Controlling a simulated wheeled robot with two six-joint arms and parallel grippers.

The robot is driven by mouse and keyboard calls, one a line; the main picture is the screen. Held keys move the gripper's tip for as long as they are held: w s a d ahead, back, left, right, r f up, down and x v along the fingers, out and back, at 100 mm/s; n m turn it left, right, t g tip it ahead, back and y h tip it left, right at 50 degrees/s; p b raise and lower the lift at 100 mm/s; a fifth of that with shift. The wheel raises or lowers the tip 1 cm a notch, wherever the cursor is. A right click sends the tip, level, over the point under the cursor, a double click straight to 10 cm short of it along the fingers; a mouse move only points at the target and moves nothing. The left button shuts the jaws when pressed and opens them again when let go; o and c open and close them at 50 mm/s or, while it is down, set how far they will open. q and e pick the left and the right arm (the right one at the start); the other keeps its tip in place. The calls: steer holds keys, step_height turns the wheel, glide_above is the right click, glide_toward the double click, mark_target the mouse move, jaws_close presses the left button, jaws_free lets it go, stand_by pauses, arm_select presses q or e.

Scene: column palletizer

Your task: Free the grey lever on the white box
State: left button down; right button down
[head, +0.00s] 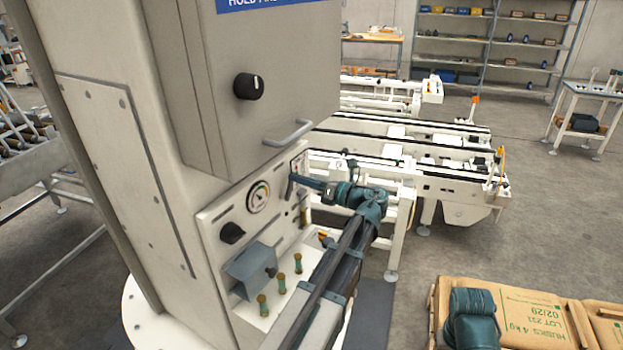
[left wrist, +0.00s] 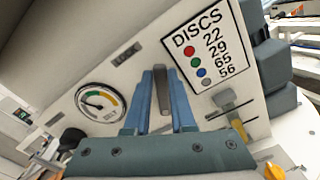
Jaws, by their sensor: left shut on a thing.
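The grey lever (left wrist: 160,88) stands on the front of the white box (head: 213,222), and its upper end shows between the blue fingers of my left gripper (left wrist: 161,92). In the head view my left gripper (head: 296,181) reaches the box's right part from the right, and the lever (head: 290,189) shows as a small grey strip there. My right gripper does not show.
Around the lever are a dial gauge (head: 258,197), a black knob (head: 232,233), a DISCS sign (left wrist: 204,50) and a second lever (left wrist: 229,105). A grey cover (head: 250,270) and green-topped pegs (head: 281,283) sit below. A grey cabinet (head: 255,90) overhangs the box.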

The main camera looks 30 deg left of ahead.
arm_select(q)
steer(key=shift+w+a+f+m+b, duration=0.1)
steer(key=shift+w+f+m+b, duration=0.1)
steer(key=shift+m, duration=0.5)
steer(key=shift+w+d+f+m+b, duration=0.1)
steer(key=shift+w+f+m+b, duration=0.1)
steer(key=shift+m, duration=0.5)
steer(key=shift+w+a+f+m+b, duration=0.1)
steer(key=shift+w+f+m+b, duration=0.1)
steer(key=shift+m, duration=0.5)
steer(key=shift+s+f, duration=0.15)
steer(key=c, duration=1.1)
jaws_free()
steer(key=o, duration=0.3)
steer(key=shift+s+a, duration=0.15)
steer(key=shift+s, duration=0.1)
steer(key=shift+o, duration=0.2)
steer(key=shift+w, duration=0.25)
steer(key=d+r+p, duration=0.1)
steer(key=d, duration=1.3)
steer(key=shift+d, duration=0.15)
